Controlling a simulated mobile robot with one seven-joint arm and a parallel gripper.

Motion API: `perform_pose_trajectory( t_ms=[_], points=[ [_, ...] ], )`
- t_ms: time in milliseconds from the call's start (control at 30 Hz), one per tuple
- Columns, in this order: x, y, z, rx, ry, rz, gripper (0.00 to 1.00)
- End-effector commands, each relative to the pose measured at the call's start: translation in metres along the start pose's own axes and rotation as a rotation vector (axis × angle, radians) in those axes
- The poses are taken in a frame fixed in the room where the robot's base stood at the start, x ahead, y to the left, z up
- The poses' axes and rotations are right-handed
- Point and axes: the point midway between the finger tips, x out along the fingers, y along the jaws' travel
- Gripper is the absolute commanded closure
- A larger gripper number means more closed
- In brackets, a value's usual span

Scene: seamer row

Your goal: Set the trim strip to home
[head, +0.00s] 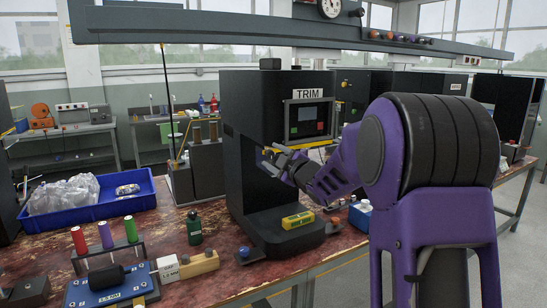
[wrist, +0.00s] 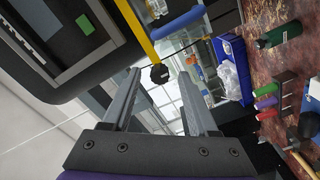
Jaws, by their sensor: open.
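The machine labelled TRIM (head: 311,92) stands on the bench with a screen (head: 307,119) on its front. A yellow strip (head: 308,144) runs below the screen; it also shows in the wrist view (wrist: 140,32), ending near a black faceted knob (wrist: 160,73). I cannot tell if the knob belongs to the strip. My gripper (head: 268,158) is at the strip's left end, partly hidden by my arm in the head view. In the wrist view my gripper (wrist: 160,78) is open, and the knob appears between its fingertips, with no visible contact.
A yellow block (head: 298,220) lies on the machine's base. A green bottle (head: 194,229), a blue tray (head: 88,207) with clear bags, and a rack of coloured spools (head: 105,238) stand to the left. A blue fixture (head: 108,287) is in front.

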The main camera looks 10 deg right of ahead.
Motion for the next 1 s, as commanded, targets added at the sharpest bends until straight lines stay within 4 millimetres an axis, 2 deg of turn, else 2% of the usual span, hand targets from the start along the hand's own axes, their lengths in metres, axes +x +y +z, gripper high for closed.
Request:
perform_pose_trajectory(
  t_ms=[267,367,600,1000],
  points=[
    [0.0022,0.0004,-0.0004,-0.001,0.001,0.001,0.41],
    [0.0020,0.0004,-0.0004,-0.001,0.001,0.001,0.55],
    [0.0019,0.0004,-0.0003,-0.001,0.001,0.001,0.98],
    [0.0018,0.0003,-0.0002,-0.001,0.001,0.001,1.00]
  ],
)
